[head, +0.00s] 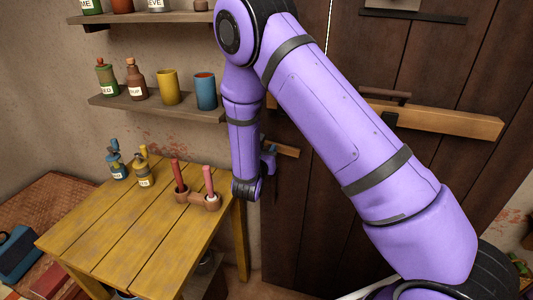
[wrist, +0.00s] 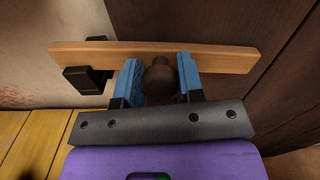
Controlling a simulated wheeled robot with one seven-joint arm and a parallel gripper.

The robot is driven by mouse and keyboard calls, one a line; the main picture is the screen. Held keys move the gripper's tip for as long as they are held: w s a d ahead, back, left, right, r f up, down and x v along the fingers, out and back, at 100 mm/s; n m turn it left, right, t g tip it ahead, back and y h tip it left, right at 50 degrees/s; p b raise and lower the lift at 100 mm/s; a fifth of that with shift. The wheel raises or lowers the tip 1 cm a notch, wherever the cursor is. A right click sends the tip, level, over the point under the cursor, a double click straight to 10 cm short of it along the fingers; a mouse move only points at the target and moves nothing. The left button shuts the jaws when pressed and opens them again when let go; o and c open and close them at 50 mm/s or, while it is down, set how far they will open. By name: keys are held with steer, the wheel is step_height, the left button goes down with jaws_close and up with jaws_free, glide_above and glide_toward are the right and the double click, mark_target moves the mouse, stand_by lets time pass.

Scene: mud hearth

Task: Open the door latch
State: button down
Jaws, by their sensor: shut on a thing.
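The door latch is a light wooden bar (wrist: 220,60) lying across the edge of the dark plank door (wrist: 285,90); a dark round knob (wrist: 160,78) stands out from its middle. My gripper (wrist: 158,72) has its two blue fingers on either side of the knob and is shut on it. The bar's left end lies at a black bracket (wrist: 85,79) beside the pale wall. In the head view the short bar (head: 287,151) shows beside my gripper (head: 269,159), low on the door's left side; my arm hides part of the door.
A yellow slatted table (head: 120,225) with bottles and two red candles (head: 209,180) stands left of my gripper. Wall shelves (head: 155,108) hold bottles and cups. A larger wooden bar (head: 440,119) with a dark handle crosses the door higher up.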

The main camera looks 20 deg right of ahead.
steer(key=r+m, duration=0.2)
steer(key=m, duration=0.1)
steer(key=shift+s+d+r, duration=0.1)
steer(key=shift+s+d, duration=0.1)
steer(key=shift+s+d+r+m, duration=0.1)
steer(key=shift+d+r+m, duration=0.1)
steer(key=shift+r+m, duration=0.3)
steer(key=shift+s+d+r+m, duration=0.15)
steer(key=shift+r+m, duration=0.1)
steer(key=shift+m, duration=0.35)
steer(key=c, duration=0.7)
jaws_free()
steer(key=shift+c, duration=0.2)
steer(key=v, duration=1)
steer(key=shift+s+a, duration=0.15)
steer(key=shift+s, duration=0.2)
